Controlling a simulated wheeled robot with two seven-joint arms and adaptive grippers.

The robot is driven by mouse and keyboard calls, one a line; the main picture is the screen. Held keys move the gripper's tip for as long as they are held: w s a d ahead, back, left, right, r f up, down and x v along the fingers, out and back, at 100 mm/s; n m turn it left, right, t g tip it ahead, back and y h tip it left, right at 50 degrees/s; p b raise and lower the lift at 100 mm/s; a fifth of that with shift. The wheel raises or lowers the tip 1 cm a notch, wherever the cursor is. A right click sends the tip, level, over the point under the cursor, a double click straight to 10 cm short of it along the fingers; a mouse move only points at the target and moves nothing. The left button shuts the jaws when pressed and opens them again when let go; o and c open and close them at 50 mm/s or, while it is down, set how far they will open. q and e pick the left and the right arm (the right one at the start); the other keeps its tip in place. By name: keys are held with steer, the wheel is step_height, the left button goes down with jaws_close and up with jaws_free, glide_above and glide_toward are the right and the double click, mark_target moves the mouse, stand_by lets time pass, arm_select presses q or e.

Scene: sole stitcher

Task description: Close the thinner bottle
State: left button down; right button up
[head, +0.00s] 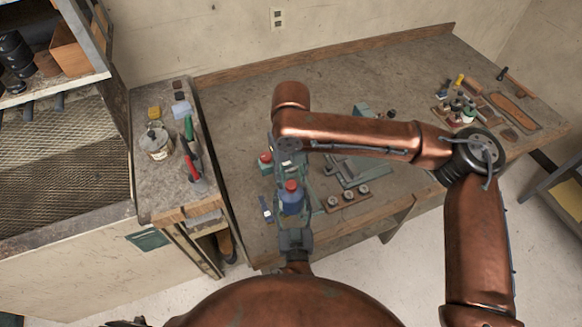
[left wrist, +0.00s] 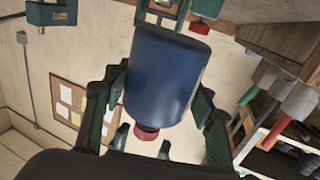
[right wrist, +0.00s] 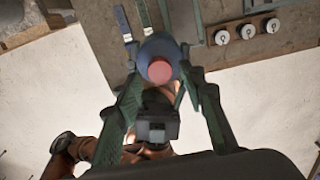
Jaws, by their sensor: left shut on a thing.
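A blue bottle (head: 291,201) with a red cap (head: 291,185) is upright near the front of the workbench. My left gripper (head: 295,236) comes from the front and is shut on the bottle. The left wrist view shows the blue bottle (left wrist: 165,75) between its fingers, upside down in the picture, with the red cap (left wrist: 146,132) at the bottom. My right gripper (right wrist: 160,85) is above the bottle, its fingers apart on either side of the red cap (right wrist: 159,71). Whether they touch the cap, and whether the cap is fully seated, I cannot tell.
A smaller container with a red top (head: 266,157) stands behind the bottle on the workbench (head: 240,100). A wooden strip with round metal pieces (head: 347,198) lies to the right. Tools with red and green handles (head: 190,165) lie on the left side counter. The back of the bench is mostly clear.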

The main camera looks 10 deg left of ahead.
mark_target(291, 196)
steer(key=shift+f, duration=1.25)
jaws_close()
